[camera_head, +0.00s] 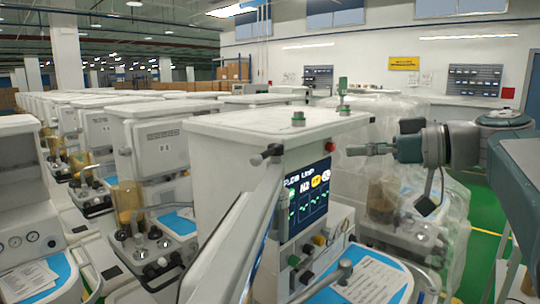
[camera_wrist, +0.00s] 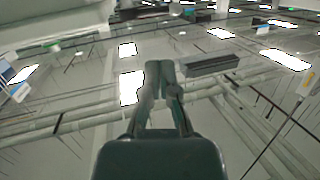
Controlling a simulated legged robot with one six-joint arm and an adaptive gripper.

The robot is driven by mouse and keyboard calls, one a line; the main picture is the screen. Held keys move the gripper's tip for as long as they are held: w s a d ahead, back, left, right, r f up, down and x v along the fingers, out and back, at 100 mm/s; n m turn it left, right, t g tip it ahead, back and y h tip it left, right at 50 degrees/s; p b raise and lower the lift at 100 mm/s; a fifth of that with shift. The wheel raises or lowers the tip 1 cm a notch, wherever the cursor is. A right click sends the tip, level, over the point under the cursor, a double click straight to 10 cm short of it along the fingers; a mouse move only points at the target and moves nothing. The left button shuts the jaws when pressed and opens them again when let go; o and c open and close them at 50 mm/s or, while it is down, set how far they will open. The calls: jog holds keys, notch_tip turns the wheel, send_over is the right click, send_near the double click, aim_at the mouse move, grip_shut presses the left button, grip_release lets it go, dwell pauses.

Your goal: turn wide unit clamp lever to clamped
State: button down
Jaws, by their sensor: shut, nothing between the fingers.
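A wide white cart unit (camera_head: 235,160) stands in the middle of the head view, with a lit screen (camera_head: 306,198) on its front. I cannot tell for sure which part is the clamp lever. My gripper (camera_head: 350,150) is shut and empty, pointing left, right of the screen in the picture. In the wrist view my gripper (camera_wrist: 160,68) shows its fingers together against the ceiling.
A row of similar carts (camera_head: 160,140) runs back on the left. Carts under clear plastic wrap (camera_head: 385,205) stand behind my gripper. A pale tilted bar (camera_head: 255,240) crosses the unit's near side. Green floor (camera_head: 485,215) shows at the right.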

send_near(264, 157)
jog(key=shift+n, duration=0.3)
jog(key=x, duration=0.8)
jog(key=shift+w, duration=0.25)
jog(key=shift+d, duration=0.2)
jog(key=shift+w+a, duration=0.2)
jog(key=shift+a, duration=0.3)
jog(key=shift+d, duration=0.15)
jog(key=shift+a, duration=0.2)
jog(key=shift+s, duration=0.15)
